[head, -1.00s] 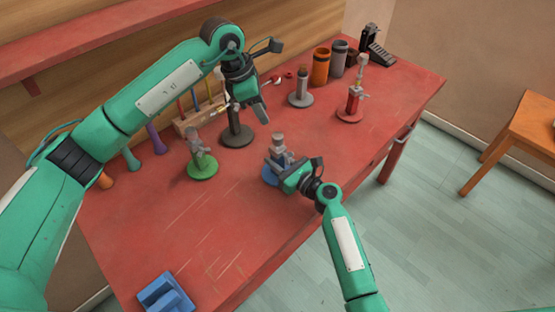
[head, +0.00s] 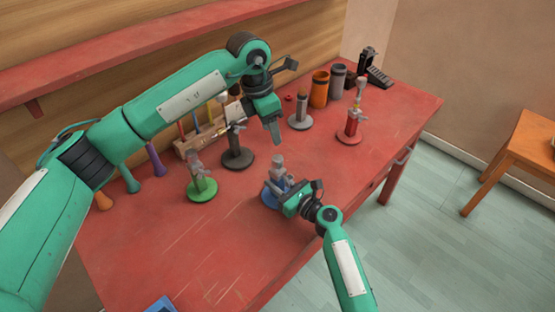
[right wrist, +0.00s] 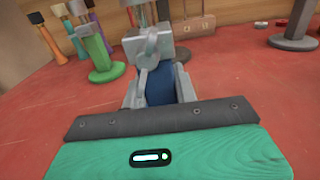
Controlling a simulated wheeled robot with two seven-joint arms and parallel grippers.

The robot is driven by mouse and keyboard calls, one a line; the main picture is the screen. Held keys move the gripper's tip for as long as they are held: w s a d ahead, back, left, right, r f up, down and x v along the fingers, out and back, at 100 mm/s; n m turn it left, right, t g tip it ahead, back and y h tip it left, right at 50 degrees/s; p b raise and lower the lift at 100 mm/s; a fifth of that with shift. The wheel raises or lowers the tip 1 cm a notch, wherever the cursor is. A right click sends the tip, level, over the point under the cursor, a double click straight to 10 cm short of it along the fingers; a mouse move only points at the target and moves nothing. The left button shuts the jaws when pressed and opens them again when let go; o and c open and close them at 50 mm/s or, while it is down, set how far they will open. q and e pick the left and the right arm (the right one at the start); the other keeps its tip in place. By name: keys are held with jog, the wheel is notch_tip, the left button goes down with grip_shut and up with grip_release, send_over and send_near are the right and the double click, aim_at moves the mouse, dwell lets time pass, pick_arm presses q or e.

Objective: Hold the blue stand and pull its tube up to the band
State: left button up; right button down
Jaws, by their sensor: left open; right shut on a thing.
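The blue stand (head: 269,197) stands upright on the red table, with a grey clamp and a grey tube (head: 278,161) at its top. My right gripper (head: 283,189) is shut on the blue stand's post; in the right wrist view the blue post (right wrist: 160,86) shows between the fingers (right wrist: 158,92). My left gripper (head: 275,128) is open and empty, above and behind the tube's top and apart from it. I cannot make out the band on the tube.
A green stand (head: 202,190) is to the left, a dark stand (head: 238,158) behind, and a grey stand (head: 300,123) and red stand (head: 348,137) further back right. An orange cup (head: 319,90) and a wooden rack (head: 190,148) are at the back.

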aim_at(278, 158)
pick_arm(q)
jog(key=f+n, duration=0.1)
jog(key=f, duration=0.2)
jog(key=d+f+n+y, duration=0.1)
jog(key=f, duration=0.2)
jog(key=f+n+y, duration=0.1)
jog(key=f+n, duration=0.1)
jog(key=f, duration=0.2)
jog(key=shift+w+d, duration=0.2)
jog(key=shift+d, duration=0.2)
